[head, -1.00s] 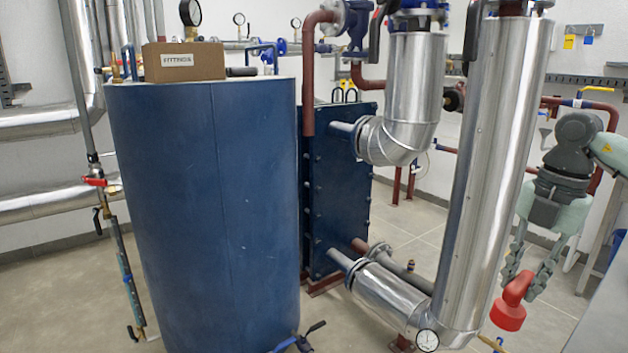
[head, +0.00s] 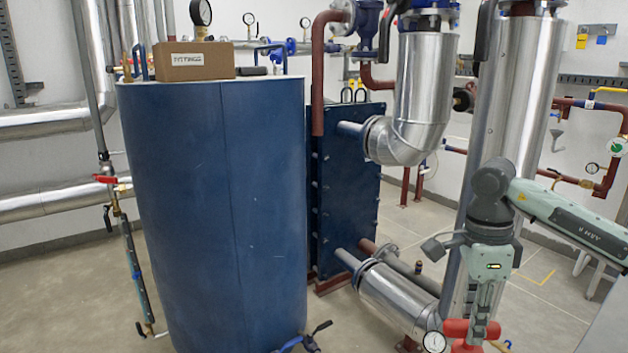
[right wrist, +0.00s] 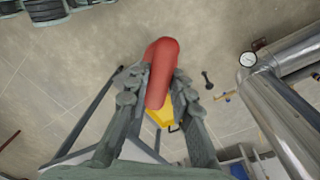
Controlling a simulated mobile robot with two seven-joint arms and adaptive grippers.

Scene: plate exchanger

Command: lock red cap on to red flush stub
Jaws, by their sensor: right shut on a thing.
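My right gripper (head: 474,318) is shut on the red cap (head: 465,346), low at the bottom right of the head view, in front of the silver pipe. The cap's red handle shows on both sides of the fingers. In the right wrist view the red cap (right wrist: 162,72) lies between the two fingers (right wrist: 158,88) above the floor, with only its rounded red part showing. I cannot make out the red flush stub for certain in either view. My left gripper is not in view.
The large blue tank (head: 222,210) carries a cardboard box (head: 193,66). A dial gauge (head: 434,341) and insulated silver pipe (head: 392,294) are just left of the cap. A yellow object (right wrist: 158,115) shows below the cap in the wrist view. Open floor (right wrist: 60,75) lies around.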

